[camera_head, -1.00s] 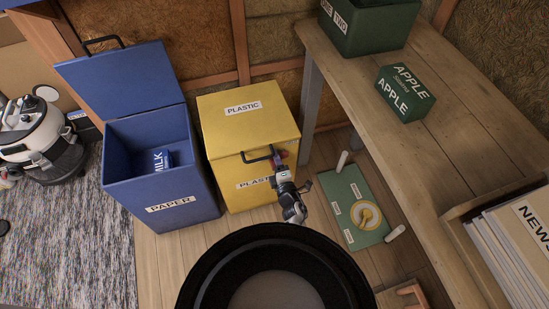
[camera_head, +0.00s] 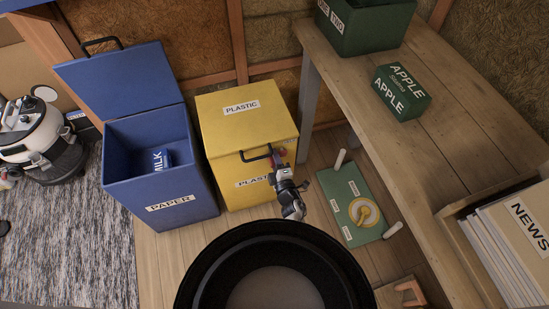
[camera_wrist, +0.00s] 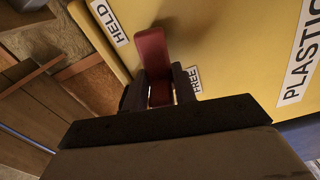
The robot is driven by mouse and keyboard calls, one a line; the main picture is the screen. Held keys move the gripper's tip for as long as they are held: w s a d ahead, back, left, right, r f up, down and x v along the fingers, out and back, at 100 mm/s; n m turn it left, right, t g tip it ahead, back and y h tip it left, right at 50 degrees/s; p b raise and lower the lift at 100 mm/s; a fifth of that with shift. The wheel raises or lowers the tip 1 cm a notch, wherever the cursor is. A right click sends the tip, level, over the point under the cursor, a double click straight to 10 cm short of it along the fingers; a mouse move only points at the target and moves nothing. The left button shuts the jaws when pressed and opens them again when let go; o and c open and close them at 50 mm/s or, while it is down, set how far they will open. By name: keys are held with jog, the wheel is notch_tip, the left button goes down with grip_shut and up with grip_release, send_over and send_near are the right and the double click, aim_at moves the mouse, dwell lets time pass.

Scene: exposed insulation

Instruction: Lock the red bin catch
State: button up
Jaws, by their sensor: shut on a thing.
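The red catch (camera_wrist: 152,48) is on the front of the yellow plastic bin (camera_head: 247,118), near its right edge. In the wrist view my gripper (camera_wrist: 158,90) is shut on the red catch, with a dark finger on each side of it. The catch's free end points up in that view, between the HELD label (camera_wrist: 108,22) and the FREE label (camera_wrist: 195,79). A finger partly covers the FREE label. In the head view the catch (camera_head: 281,152) is small and my gripper (camera_head: 281,165) is at it. The yellow bin's lid is down.
An open blue paper bin (camera_head: 180,200) with a milk carton (camera_head: 161,158) inside stands to the left. A wooden table (camera_head: 450,105) holds a green apple carton (camera_head: 402,92) to the right. A green board (camera_head: 340,190) lies on the floor between the yellow bin and table.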

jog(key=shift+w+d+r+m+p, duration=0.2)
jog(key=shift+d+r+m+p, duration=0.65)
jog(key=shift+m, duration=1.65)
jog(key=shift+w+d+r+m+p, duration=0.25)
jog(key=shift+m+p, duration=1.15)
jog(key=shift+m, duration=1.1)
jog(key=shift+w+d+r+m+p, duration=0.15)
jog(key=shift+d+r+m+p, duration=0.7)
jog(key=shift+m, duration=1.65)
jog(key=shift+a+f, duration=0.2)
jog(key=shift+a, duration=0.05)
jog(key=o, duration=1)
jog(key=shift+c, duration=0.2)
jog(key=shift+o, duration=0.2)
jog(key=shift+f, duration=0.1)
jog(key=shift+s+p, duration=0.1)
jog(key=shift+p, duration=0.2)
jog(key=p+v, duration=0.3)
jog(key=v, duration=1)
jog(key=shift+s, duration=0.3)
jog(key=shift+d, duration=0.15)
